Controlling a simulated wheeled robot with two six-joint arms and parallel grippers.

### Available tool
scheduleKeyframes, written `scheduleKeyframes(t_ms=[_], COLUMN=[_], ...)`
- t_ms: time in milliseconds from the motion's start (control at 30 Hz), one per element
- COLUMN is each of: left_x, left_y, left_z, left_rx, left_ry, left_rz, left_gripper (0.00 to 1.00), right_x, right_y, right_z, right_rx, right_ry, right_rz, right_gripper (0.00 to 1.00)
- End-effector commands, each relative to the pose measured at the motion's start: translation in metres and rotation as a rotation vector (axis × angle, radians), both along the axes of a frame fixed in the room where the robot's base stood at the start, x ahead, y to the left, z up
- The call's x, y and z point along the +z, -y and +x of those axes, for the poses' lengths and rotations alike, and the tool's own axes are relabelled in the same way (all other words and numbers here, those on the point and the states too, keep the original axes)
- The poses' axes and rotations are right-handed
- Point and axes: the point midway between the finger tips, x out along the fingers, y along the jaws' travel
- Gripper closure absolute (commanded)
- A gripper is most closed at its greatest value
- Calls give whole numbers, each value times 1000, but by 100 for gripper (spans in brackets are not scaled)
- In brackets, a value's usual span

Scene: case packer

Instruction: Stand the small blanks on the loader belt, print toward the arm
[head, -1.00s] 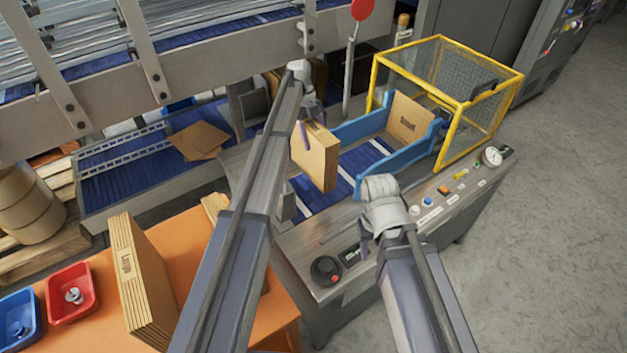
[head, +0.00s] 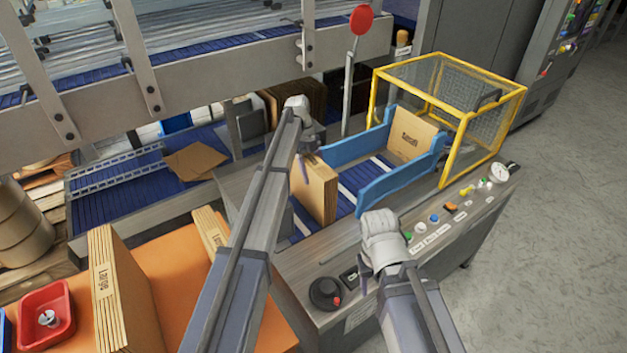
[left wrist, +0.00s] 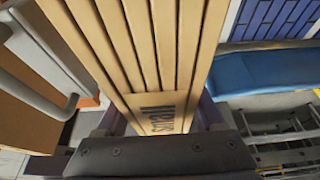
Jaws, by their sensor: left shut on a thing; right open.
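My left gripper (head: 308,146) is shut on a stack of small blanks (head: 317,192) at its upper edge. The stack is upright over the near end of the blue loader belt (head: 345,208); I cannot tell whether its bottom touches. In the left wrist view the held stack (left wrist: 150,60) shows its ridged edges, with "small" printed close to the gripper. My right gripper (head: 366,272) is open and empty above the machine's front panel.
A yellow guard cage (head: 447,110) surrounds the belt's far end. A stack marked Large (head: 125,295) and another stack (head: 210,228) stand on the orange table (head: 180,262). A red tray (head: 47,312) is at left. A red disc (head: 361,19) on a post rises behind the belt.

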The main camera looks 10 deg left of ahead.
Motion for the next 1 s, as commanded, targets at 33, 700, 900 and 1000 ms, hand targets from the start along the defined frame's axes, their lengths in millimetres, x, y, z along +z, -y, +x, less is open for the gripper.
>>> scheduleKeyframes(t_ms=[33,700,900,1000], left_x=[-9,-9,-10,-9], left_y=[0,0,0,0], left_z=[0,0,0,0], left_rx=[0,0,0,0], left_ry=[-1,0,0,0], left_rz=[-1,0,0,0], left_gripper=[100,1,0,0], right_x=[-9,-9,-9,-9], right_y=[0,0,0,0], right_z=[0,0,0,0], right_rx=[0,0,0,0], right_ry=[0,0,0,0], right_rz=[0,0,0,0], right_gripper=[50,50,50,50])
